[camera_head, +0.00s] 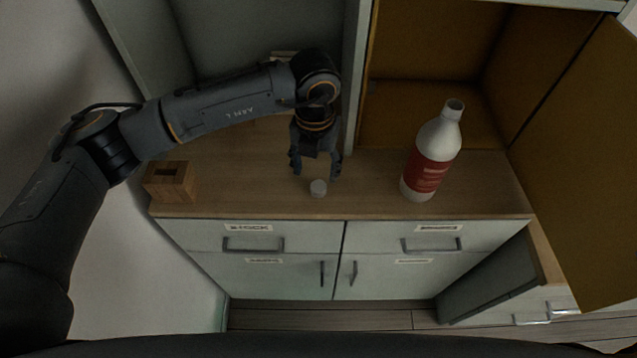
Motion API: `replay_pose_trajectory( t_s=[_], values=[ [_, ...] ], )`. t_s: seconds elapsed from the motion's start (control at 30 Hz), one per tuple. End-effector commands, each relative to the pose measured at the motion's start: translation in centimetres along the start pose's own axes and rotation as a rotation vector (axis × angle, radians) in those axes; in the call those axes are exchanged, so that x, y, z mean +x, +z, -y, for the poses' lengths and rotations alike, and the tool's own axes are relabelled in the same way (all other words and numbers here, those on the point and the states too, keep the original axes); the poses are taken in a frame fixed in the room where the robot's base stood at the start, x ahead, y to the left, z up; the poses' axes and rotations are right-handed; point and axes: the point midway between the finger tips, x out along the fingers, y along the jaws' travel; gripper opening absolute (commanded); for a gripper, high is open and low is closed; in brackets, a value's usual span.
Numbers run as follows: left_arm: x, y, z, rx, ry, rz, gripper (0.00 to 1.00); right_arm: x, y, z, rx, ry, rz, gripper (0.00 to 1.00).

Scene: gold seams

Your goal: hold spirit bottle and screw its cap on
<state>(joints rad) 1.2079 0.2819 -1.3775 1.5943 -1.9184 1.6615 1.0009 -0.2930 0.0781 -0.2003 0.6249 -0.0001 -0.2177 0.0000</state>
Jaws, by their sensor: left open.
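The spirit bottle (436,149) is white with a red label and stands upright on the wooden counter at the right. Its neck is open at the top, with no cap on it. A small round light-grey cap (318,188) lies on the counter left of the bottle, near the front edge. My left gripper (315,174) points down just above and behind the cap, with its fingers apart and nothing between them. I cannot tell whether a finger touches the cap. My right gripper is not in view.
A small wooden box (171,182) with a slot on top stands at the counter's left end. A yellow-brown open cabinet (425,50) rises behind the bottle, its door (585,160) swung out at the right. The counter (370,185) is clear between cap and bottle.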

Motion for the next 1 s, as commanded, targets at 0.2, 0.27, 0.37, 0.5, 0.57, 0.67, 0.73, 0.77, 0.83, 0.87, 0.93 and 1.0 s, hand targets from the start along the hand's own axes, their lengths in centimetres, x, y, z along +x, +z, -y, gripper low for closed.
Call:
replay_pose_trajectory(
  t_s=[0.2, 0.27, 0.37, 0.5, 0.57, 0.67, 0.73, 0.77, 0.83, 0.87, 0.93, 1.0],
  values=[
    [0.1, 0.0, 0.0, 0.000, 0.000, 0.000, 0.59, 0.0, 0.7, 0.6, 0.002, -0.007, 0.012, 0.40],
    [0.1, 0.0, 0.0, 0.000, 0.000, 0.000, 0.59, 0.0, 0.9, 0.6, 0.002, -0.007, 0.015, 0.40],
    [0.4, 0.0, 0.1, 0.000, 0.000, -0.003, 0.59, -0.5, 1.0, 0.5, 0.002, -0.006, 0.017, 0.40],
    [2.2, 0.0, 0.6, -0.002, 0.000, -0.006, 0.59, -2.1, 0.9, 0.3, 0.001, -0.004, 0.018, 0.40],
    [3.2, 0.0, 0.6, -0.002, 0.001, -0.005, 0.59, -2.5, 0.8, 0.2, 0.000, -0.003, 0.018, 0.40],
    [4.5, 0.1, 0.6, -0.001, 0.000, -0.003, 0.59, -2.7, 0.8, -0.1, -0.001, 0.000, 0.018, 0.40],
    [5.1, 0.1, 0.6, -0.001, 0.000, -0.002, 0.59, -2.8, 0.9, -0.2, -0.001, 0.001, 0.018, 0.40],
    [5.2, 0.1, 0.6, -0.001, 0.000, -0.001, 0.59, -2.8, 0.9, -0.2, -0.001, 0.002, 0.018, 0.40],
    [5.3, 0.1, 0.6, -0.001, 0.000, -0.001, 0.59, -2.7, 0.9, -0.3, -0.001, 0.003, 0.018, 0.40],
    [5.3, 0.1, 0.6, 0.000, 0.000, 0.000, 0.59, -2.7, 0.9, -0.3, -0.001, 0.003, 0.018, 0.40],
    [5.3, 0.1, 0.6, 0.000, 0.000, 0.000, 0.59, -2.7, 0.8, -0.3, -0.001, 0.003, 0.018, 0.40],
    [5.3, 0.1, 0.6, 0.000, 0.000, 0.000, 0.59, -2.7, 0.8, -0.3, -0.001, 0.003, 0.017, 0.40]
  ],
)
